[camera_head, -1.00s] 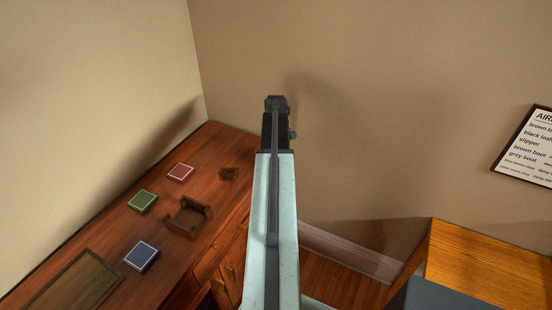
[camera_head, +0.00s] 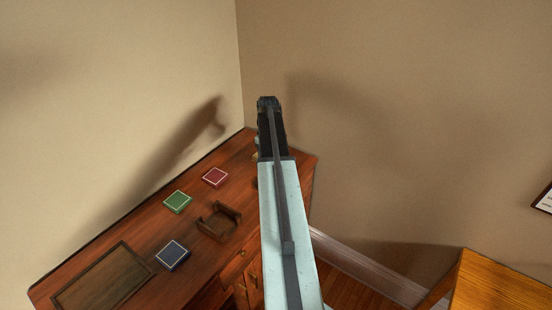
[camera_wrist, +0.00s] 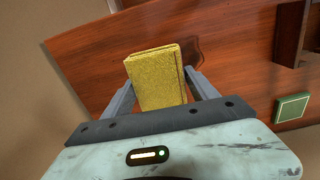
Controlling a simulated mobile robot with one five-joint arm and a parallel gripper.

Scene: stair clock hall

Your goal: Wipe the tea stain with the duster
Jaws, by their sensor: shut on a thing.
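The duster (camera_wrist: 155,75) is a yellow, textured block in the wrist view. My gripper (camera_wrist: 160,85) is shut on it, one finger on each side. The tea stain (camera_wrist: 192,52) is a dark patch on the red-brown desk (camera_wrist: 228,75), just beyond the duster and partly covered by it. I cannot tell whether the duster touches the desk. In the head view my arm hides most of the stain and the duster.
On the desk in the head view are a red tile (camera_head: 215,177), a green tile (camera_head: 177,201), a blue tile (camera_head: 172,255), a small wooden holder (camera_head: 219,222) and a dark inset panel (camera_head: 103,280). Walls stand close behind the desk. A lighter wooden surface (camera_head: 500,285) is at lower right.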

